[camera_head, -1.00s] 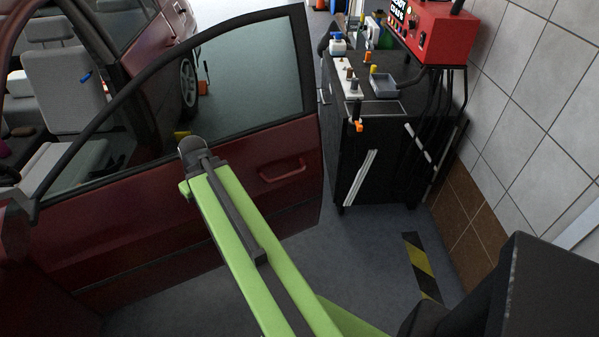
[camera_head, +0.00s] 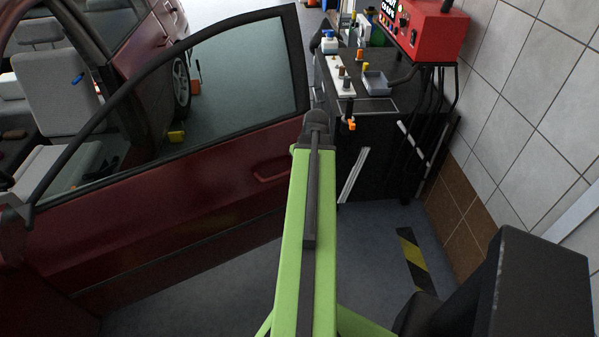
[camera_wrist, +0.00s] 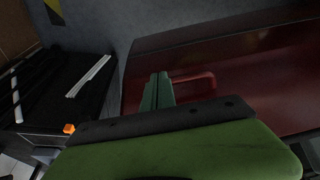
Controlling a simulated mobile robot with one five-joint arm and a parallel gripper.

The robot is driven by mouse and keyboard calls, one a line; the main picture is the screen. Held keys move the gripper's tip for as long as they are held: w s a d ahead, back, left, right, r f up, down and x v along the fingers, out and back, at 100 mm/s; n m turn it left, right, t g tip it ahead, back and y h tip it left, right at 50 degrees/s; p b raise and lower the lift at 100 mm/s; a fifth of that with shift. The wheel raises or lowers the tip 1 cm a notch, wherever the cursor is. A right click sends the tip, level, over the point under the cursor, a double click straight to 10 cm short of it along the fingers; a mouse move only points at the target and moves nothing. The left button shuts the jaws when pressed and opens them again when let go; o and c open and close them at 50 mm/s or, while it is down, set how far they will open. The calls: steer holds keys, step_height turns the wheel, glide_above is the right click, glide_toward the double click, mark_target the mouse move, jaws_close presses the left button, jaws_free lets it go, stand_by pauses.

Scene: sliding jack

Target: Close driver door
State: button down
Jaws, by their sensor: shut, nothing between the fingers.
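The dark red driver door (camera_head: 150,210) stands wide open in the head view, its window frame rising to the upper middle. Its red handle (camera_head: 272,170) sits near the free edge, just left of my arm. In the wrist view the door (camera_wrist: 260,70) fills the right side, with the handle (camera_wrist: 196,84) right beside my fingers. My gripper (camera_wrist: 158,80) is shut and empty, its green fingers close to the handle. I cannot tell whether they touch the door. In the head view, my arm's end hides the fingers at the door's free edge.
A black tool cart (camera_head: 380,150) stands close beyond the door's free edge, with a red charger (camera_head: 430,30) on top. A tiled wall (camera_head: 540,120) is at the right. The car's seat (camera_head: 55,95) shows at the left. Grey floor (camera_head: 200,290) is clear below the door.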

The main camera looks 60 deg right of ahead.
steer(key=w+d+f+b, duration=0.3)
steer(key=w+f+b, duration=0.2)
steer(key=f+b, duration=0.2)
steer(key=shift+w+f, duration=0.2)
steer(key=shift+f, duration=0.45)
